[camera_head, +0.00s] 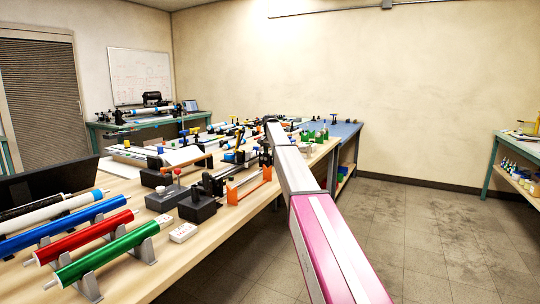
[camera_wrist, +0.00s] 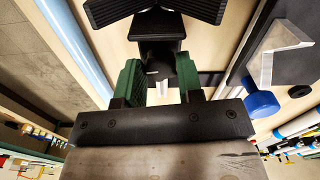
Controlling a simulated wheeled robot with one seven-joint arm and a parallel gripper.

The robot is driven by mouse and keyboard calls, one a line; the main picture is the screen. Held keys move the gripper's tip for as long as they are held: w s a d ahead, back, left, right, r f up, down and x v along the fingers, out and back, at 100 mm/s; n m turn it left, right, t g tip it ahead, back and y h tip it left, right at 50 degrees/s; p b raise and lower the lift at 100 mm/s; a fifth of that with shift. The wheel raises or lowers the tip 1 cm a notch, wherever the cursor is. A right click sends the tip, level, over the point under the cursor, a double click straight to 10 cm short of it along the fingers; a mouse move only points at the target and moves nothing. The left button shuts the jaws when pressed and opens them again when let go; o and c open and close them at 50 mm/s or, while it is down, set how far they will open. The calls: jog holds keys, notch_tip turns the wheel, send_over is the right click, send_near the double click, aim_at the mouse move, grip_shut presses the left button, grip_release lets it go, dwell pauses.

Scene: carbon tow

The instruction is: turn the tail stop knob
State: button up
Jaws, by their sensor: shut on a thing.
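In the wrist view my gripper (camera_wrist: 158,74) has two green fingers, which are closed on a small dark part, apparently the tail stop knob (camera_wrist: 160,60). The knob sits directly under a black block (camera_wrist: 158,27) with a black V-shaped piece (camera_wrist: 150,8) above it. A short pale pin shows between the fingers. Most of the knob is hidden by the fingers and the block, so its turn angle cannot be told. In the head view my pink and white arm reaches over the workbench (camera_head: 140,285), and the knob cannot be made out there.
A blue knob (camera_wrist: 262,104) and a white angled piece (camera_wrist: 275,52) are at right. In the head view, green (camera_head: 105,250), red (camera_head: 85,238) and blue rollers (camera_head: 65,226) lie on the near bench. Floor at right is clear.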

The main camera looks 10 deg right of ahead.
jog(key=n, duration=1.2)
jog(key=shift+n, duration=0.3)
dwell(0.4)
jog(key=o, duration=0.9)
jog(key=shift+o, duration=0.2)
jog(key=shift+r, duration=0.15)
notch_tip(320, 180, up, 11)
jog(key=shift+f, duration=0.2)
